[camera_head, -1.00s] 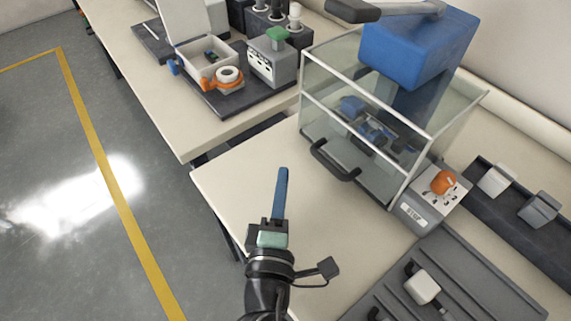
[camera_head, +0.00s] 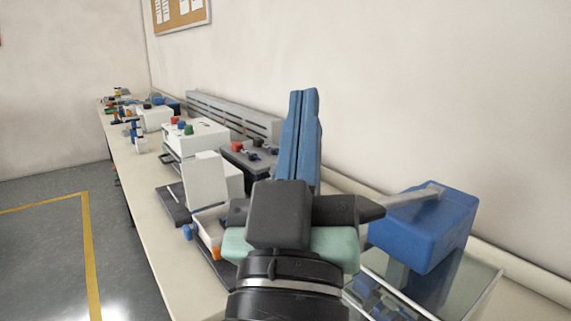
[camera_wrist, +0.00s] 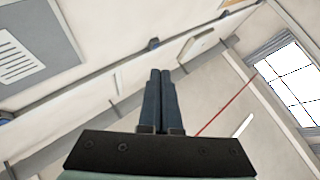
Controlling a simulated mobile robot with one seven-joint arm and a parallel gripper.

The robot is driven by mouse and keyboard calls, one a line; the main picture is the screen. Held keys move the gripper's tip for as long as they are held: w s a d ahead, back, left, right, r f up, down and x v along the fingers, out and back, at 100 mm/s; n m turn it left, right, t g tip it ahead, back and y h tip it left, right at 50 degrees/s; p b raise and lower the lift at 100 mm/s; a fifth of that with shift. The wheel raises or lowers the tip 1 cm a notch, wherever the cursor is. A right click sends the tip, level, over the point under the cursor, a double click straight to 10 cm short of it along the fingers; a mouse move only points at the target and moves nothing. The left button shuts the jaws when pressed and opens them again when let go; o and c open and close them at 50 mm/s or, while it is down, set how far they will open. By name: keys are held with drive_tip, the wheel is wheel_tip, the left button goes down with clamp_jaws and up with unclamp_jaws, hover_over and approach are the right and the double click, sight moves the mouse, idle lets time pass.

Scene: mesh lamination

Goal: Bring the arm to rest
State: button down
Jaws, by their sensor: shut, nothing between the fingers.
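My gripper (camera_head: 304,95) is raised above the bench in the head view, its two blue fingers together and pointing up. In the wrist view the fingers (camera_wrist: 160,75) lie side by side with nothing between them. My wrist and the gripper's dark body hide part of the bench behind them. The gripper touches nothing that I can see.
A blue press head (camera_head: 425,225) on a glass-sided enclosure (camera_head: 480,285) stands to the right of my wrist. White machines (camera_head: 205,135) and small devices line the long bench (camera_head: 150,200) to the left and behind. The floor (camera_head: 45,235) at left is clear.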

drive_tip(key=s+r+t+y+p, duration=0.1)
drive_tip(key=s+r+p, duration=0.1)
drive_tip(key=r+p, duration=0.8)
drive_tip(key=s+a+r+m+t+y+p, duration=0.1)
drive_tip(key=s+r+y+p, duration=0.1)
drive_tip(key=r+p, duration=0.8)
wheel_tip(320, 180, up, 9)
drive_tip(key=shift+s+a+f, duration=0.1)
drive_tip(key=shift+s+a, duration=0.2)
drive_tip(key=shift+s, duration=0.35)
